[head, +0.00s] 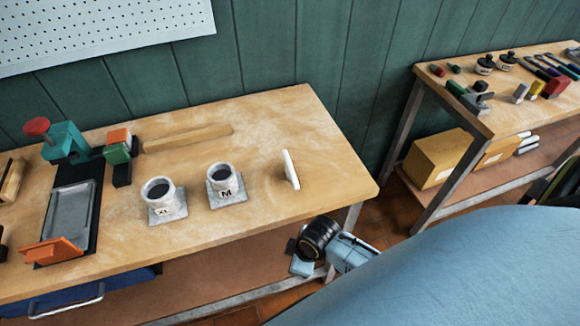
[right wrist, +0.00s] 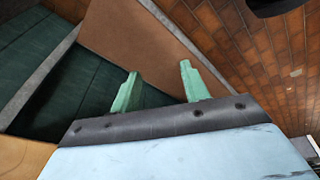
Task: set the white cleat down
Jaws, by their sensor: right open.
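The white cleat (head: 290,169) is a thin white piece standing on edge, slightly tilted, on the bare right part of the wooden workbench (head: 325,150). No gripper touches it. My right gripper (head: 301,264) is low in front of the bench's right front edge, apart from the cleat; its fingers are hard to make out in the head view. In the right wrist view its two green fingers (right wrist: 160,75) are spread with nothing between them. The cleat does not show in that view. My left gripper is not in view.
Two cups marked XL (head: 158,194) and M (head: 225,180) stand on grey square plates left of the cleat. A wooden strip (head: 188,138) lies behind them. A grey tray (head: 70,222) and a teal clamp-like tool (head: 66,142) are further left. A second bench (head: 505,105) stands right.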

